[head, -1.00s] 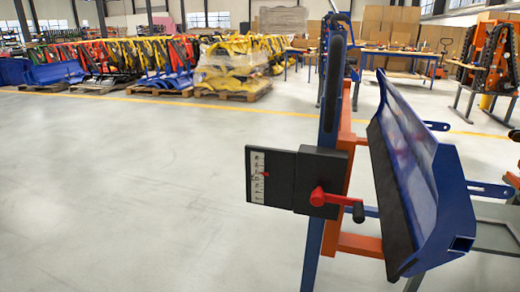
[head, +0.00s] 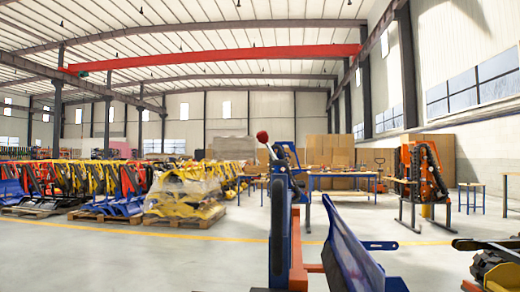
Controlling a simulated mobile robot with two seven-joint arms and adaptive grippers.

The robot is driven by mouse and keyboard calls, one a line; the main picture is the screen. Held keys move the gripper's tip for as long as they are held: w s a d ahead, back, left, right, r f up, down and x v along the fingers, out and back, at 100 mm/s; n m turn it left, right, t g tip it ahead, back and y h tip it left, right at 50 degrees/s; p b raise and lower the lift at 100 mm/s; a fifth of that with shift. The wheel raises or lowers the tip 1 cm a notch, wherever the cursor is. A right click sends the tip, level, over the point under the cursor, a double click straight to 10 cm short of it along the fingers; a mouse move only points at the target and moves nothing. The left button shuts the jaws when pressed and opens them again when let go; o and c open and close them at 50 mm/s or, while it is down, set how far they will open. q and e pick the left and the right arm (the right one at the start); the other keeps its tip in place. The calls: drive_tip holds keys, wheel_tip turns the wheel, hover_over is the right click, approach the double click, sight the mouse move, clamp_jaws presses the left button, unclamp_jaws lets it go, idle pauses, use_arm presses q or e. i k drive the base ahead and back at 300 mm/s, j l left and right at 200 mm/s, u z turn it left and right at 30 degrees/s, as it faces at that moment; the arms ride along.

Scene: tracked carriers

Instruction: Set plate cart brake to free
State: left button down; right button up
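A cart with a blue upright post (head: 279,225), an orange frame (head: 297,255) and a slanted blue plate (head: 355,262) stands at the bottom middle of the head view, cut off by the lower edge. A lever with a red ball knob (head: 262,137) shows just above the post and tilts up to the left. I cannot tell whether it is the brake or which setting it is in. The cart's lower part is out of view. Neither of my grippers is in view.
Open grey floor (head: 120,265) lies left of the cart. Wrapped yellow parts on a pallet (head: 185,220) and blue tables (head: 330,183) stand behind. An orange and black tracked unit (head: 425,175) stands on the right, and dark wheeled machinery (head: 497,270) is at the lower right edge.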

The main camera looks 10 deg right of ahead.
sight(262, 138)
drive_tip(key=i+j+z, duration=0.1)
drive_tip(key=z, duration=0.25)
drive_tip(key=i+j+z, duration=0.1)
drive_tip(key=z, duration=0.3)
drive_tip(key=j+z, duration=0.15)
drive_tip(key=z, duration=0.2)
drive_tip(key=i+j+z, duration=0.15)
drive_tip(key=j, duration=0.2)
drive_tip(key=j+z, duration=0.15)
drive_tip(key=j, duration=0.2)
drive_tip(key=i+j+z, duration=0.15)
drive_tip(key=j, duration=0.25)
